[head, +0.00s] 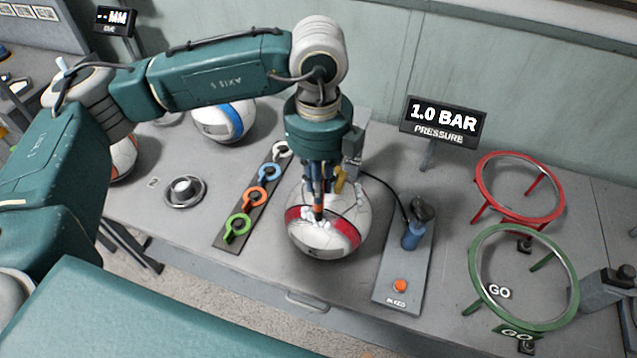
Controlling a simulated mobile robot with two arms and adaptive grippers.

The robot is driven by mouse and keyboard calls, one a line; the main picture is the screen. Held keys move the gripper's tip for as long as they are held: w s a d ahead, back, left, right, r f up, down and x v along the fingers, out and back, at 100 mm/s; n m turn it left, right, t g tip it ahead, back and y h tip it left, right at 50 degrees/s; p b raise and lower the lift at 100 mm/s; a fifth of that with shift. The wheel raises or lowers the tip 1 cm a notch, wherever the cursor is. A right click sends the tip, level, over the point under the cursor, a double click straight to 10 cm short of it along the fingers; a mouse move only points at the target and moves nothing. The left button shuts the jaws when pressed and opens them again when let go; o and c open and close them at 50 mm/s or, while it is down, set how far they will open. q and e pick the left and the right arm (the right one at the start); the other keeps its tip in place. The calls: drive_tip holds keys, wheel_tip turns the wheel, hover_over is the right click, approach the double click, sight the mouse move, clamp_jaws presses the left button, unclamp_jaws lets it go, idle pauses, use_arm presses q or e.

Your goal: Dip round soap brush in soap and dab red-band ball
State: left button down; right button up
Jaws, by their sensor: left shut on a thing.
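The red-band ball (335,248), white with a broad red stripe, sits on the bench at the centre of the head view. My left gripper (320,200) points down over the top of this ball and is shut on a slim brush (318,211), mostly hidden by the fingers. The brush's lower end is at or just above the ball; I cannot tell whether it touches. White foam-like patches show on the ball beside it. A round metal dish (184,191) with a white mound, apparently the soap, stands to the left. My right gripper is not in view.
A rack with coloured rings (254,208) lies left of the ball. A grey pump plate (402,283) with an orange button is right of it. A red ring stand (519,187) and a green one (523,277) stand farther right. A blue-band ball (224,121) is behind left.

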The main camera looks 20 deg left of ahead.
use_arm(q)
drive_tip(key=shift+r+p, duration=1.4)
drive_tip(key=shift+r, duration=2)
